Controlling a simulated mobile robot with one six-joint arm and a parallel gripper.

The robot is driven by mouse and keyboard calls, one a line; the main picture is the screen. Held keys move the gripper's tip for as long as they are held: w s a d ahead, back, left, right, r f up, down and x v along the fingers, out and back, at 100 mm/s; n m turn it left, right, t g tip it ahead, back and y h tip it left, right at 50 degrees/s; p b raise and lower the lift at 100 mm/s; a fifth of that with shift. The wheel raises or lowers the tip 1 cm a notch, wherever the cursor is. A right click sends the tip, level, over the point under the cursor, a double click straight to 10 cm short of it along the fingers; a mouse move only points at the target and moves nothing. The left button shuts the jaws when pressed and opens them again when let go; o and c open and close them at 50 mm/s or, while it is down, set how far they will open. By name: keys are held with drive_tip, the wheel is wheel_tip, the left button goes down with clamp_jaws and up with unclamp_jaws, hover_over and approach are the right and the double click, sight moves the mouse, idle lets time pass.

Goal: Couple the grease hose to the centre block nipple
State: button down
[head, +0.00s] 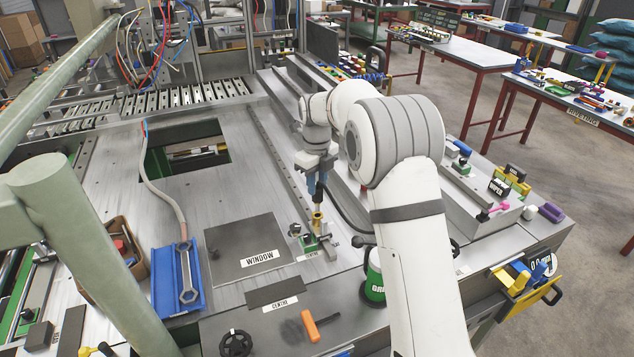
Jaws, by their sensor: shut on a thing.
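A brass-coloured coupler (317,217) hangs below the fingers, roughly upright. The black hose curves right and down towards the green grease can (374,286), which my arm partly hides.
A WINDOW plate (235,240) lies left of the block. An orange-handled tool (310,326) and a black handwheel (235,343) are in front. A blue tray (165,300) with a spanner (187,275) is at left. A rectangular opening (190,152) lies behind. A long rail (280,160) runs nearby.

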drive_tip(key=shift+f+b, duration=1.25)
drive_tip(key=shift+f, duration=0.9)
drive_tip(key=c, duration=1.1)
unclamp_jaws()
drive_tip(key=shift+o, duration=0.2)
wheel_tip(320, 180, up, 5)
drive_tip(key=p, duration=0.3)
drive_tip(key=shift+r+p, duration=0.1)
drive_tip(key=shift+p, duration=0.2)
